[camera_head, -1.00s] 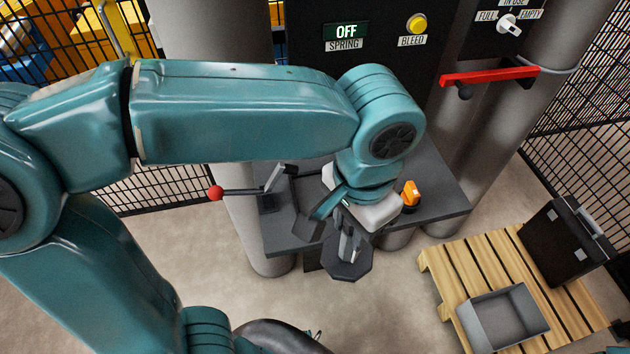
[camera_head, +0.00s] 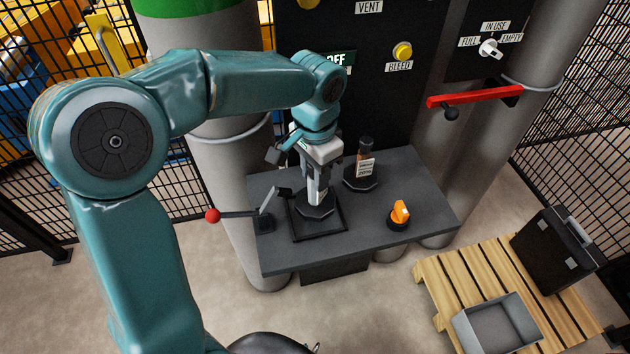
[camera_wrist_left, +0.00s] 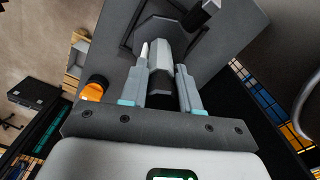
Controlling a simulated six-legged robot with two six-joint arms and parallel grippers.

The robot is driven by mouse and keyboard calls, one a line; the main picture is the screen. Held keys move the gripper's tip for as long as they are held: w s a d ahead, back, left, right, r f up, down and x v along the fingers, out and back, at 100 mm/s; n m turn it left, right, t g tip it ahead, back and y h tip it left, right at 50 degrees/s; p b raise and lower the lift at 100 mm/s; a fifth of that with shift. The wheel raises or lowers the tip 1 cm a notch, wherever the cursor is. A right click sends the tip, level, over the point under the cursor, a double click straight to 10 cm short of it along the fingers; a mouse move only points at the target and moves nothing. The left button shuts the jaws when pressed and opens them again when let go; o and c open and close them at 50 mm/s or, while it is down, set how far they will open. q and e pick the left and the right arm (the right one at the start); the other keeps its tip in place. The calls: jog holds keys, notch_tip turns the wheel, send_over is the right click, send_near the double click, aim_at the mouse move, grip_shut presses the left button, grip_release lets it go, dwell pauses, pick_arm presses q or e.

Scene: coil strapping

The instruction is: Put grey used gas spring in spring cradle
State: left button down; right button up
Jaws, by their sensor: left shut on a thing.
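The grey used gas spring (camera_head: 315,209) is upright in my left gripper (camera_head: 318,190), with its dark eight-sided base at the bottom. My left gripper is shut on its body; in the left wrist view the grey spring (camera_wrist_left: 160,57) sits between the two fingers. The base overlaps a black square frame (camera_head: 320,236) on the dark bench, with a lever clamp beside it. I cannot tell if the base touches the bench, or if this frame is the spring cradle. My right gripper is not in view.
Another spring with a white label (camera_head: 365,168) stands behind and right on the bench (camera_head: 400,245). An orange knob (camera_head: 400,212) is at right, a red-ball lever (camera_head: 213,215) at left. A pallet (camera_head: 440,278) holds a grey open bin (camera_head: 497,325) and black case (camera_head: 556,250).

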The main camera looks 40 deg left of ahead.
pick_arm(q)
notch_tip(320, 180, down, 3)
jog(key=shift+a+f, duration=0.1)
jog(key=shift+f, duration=0.1)
jog(key=shift+w+a+f, duration=0.1)
jog(key=shift+w+f, duration=0.05)
jog(key=shift+f, duration=0.15)
jog(key=shift+f, duration=0.15)
jog(key=c, duration=0.8)
grip_release()
